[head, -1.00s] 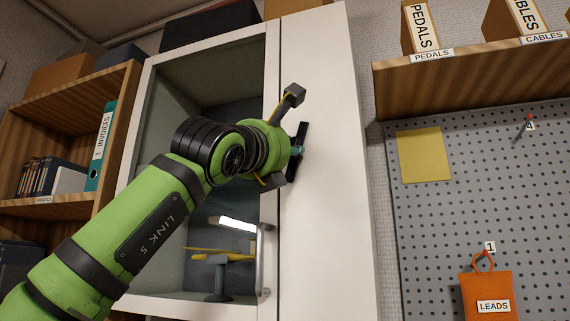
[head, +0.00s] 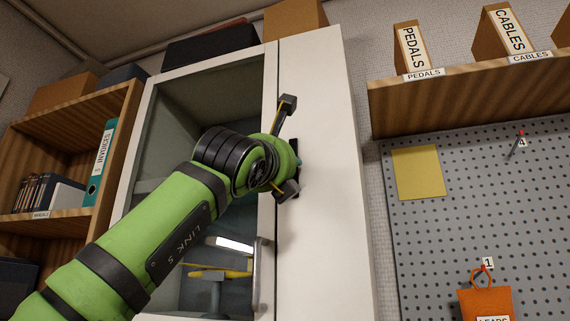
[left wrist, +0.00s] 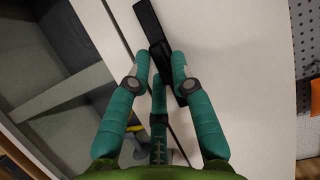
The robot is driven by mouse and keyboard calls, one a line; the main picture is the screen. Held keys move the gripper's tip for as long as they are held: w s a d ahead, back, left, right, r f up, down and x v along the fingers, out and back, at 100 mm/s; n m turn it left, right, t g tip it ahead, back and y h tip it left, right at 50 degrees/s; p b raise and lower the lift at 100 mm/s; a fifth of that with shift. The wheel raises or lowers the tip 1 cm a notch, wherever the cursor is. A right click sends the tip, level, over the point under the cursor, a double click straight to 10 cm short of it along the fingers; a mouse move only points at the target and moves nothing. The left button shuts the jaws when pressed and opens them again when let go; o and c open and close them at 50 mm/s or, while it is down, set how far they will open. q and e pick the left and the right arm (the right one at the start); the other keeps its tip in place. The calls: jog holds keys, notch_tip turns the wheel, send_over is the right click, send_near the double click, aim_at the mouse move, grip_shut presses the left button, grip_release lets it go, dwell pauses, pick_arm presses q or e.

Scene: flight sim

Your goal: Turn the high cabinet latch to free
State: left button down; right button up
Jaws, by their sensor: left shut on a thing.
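The high cabinet latch (left wrist: 152,28) is a black bar on the white cabinet front. In the left wrist view it runs from the top edge down between my left gripper's teal fingers. My left gripper (left wrist: 160,62) is shut on the latch, with a finger on each side of the bar and a third finger below. In the head view, my green arm comes in from the left and its wrist hides most of the gripper and latch. A dark piece of the latch (head: 295,146) shows past the wrist, roughly upright. My right gripper is in neither view.
The cabinet's glass door (head: 152,105) is left of the latch, with a vertical handle (head: 257,270) low on it. A yellow model plane (head: 215,274) sits behind the glass. A wooden shelf (head: 470,105) juts out at the right above a pegboard (head: 450,230).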

pick_arm(q)
jog(key=shift+s+a+r, duration=0.1)
jog(key=shift+s+r, duration=0.05)
jog(key=shift+r, duration=0.15)
jog(key=c, duration=1.1)
grip_release()
jog(key=shift+f, duration=0.15)
jog(key=shift+f, duration=0.1)
jog(key=v, duration=1.1)
jog(key=shift+s, duration=0.3)
jog(key=shift+f, duration=0.15)
